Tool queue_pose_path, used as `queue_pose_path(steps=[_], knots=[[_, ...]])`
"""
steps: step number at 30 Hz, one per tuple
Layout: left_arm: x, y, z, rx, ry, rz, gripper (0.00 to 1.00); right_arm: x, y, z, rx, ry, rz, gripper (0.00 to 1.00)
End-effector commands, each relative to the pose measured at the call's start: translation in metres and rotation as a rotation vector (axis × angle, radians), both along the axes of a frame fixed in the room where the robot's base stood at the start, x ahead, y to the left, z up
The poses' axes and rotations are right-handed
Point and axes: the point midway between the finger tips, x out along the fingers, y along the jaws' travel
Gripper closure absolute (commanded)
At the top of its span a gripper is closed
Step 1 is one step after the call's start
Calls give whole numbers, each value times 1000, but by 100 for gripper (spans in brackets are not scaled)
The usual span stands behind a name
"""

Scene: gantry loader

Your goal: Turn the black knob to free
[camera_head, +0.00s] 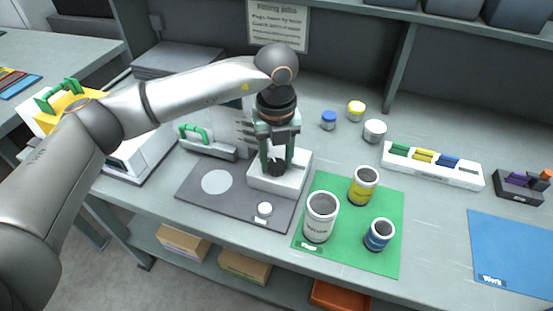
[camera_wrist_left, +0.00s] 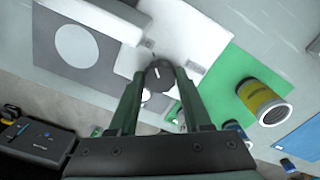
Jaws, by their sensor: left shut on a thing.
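The black knob (camera_head: 277,169) sits on top of a white block (camera_head: 293,180) near the middle of the table. In the left wrist view the knob (camera_wrist_left: 157,80) is dark and round with a short white mark on it. My left gripper (camera_head: 276,160) points down from above, with its two green-grey fingers shut on the knob. The fingertips (camera_wrist_left: 158,72) lie on either side of it in the left wrist view. The fingers partly hide the knob in the head view. My right gripper is not in view.
A green mat (camera_head: 349,255) at the right holds a white (camera_head: 320,222), a yellow (camera_head: 363,188) and a blue container (camera_head: 379,236). A white rack (camera_head: 450,175) stands behind.

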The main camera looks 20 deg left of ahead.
Motion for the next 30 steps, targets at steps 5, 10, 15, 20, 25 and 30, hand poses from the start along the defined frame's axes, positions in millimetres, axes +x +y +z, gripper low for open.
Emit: queue_pose_path(steps=[5, 10, 15, 20, 25, 30], knots=[[1, 0, 1, 1, -3, 35, 100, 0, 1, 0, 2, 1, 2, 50], [1, 1, 1, 1, -3, 47, 100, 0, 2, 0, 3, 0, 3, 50], [1, 1, 1, 0, -4, 47, 100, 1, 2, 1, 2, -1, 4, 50], [1, 1, 1, 0, -4, 47, 47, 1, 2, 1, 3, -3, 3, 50], [1, 0, 1, 0, -2, 45, 27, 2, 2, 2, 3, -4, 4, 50], [0, 0, 0, 0, -1, 44, 21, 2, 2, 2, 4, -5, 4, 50]])
